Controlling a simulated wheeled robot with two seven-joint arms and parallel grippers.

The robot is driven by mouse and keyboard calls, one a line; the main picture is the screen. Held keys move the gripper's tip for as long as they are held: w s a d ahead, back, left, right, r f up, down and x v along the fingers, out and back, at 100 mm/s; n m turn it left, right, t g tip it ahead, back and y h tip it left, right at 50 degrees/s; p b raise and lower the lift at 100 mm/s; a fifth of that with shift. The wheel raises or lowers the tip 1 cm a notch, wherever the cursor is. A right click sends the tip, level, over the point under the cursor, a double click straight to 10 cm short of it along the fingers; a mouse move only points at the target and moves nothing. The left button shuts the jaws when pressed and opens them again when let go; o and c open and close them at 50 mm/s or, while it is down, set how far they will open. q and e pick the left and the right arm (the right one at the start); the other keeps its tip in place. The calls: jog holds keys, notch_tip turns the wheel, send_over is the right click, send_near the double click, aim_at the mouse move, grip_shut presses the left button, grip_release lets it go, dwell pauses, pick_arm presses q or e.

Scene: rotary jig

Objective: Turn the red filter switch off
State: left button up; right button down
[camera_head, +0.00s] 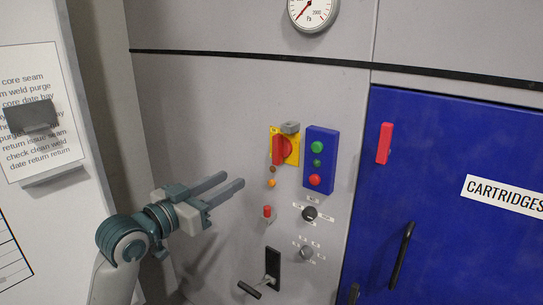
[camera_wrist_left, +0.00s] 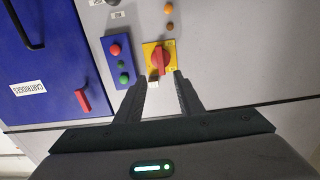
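A red rotary switch (camera_head: 278,150) sits on a yellow plate (camera_head: 295,152) on the grey panel. Its red handle stands about upright in the head view. A grey block (camera_head: 290,127) sits at the plate's top edge. My left gripper (camera_head: 234,179) is open and empty, to the lower left of the switch and apart from it. In the left wrist view the red switch (camera_wrist_left: 160,60) lies just beyond the gap between the two fingers (camera_wrist_left: 158,77). A small red-capped toggle (camera_head: 267,211) is lower on the panel. My right gripper is not in view.
A blue button box (camera_head: 320,160) with green and red buttons stands close right of the switch. Small lamps (camera_head: 272,183) are below it. Knobs (camera_head: 309,214) and a black lever (camera_head: 250,289) are lower. A blue cabinet door (camera_head: 450,130) with a black handle (camera_head: 402,255) is at right.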

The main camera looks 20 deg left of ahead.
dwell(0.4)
pick_arm(q)
jog(key=p, duration=0.6)
send_near(275, 156)
jog(key=x, duration=0.7)
jog(key=shift+r, duration=0.2)
jog(key=shift+x, duration=0.85)
jog(key=shift+a+f, duration=0.1)
jog(key=shift+f, duration=0.05)
grip_shut()
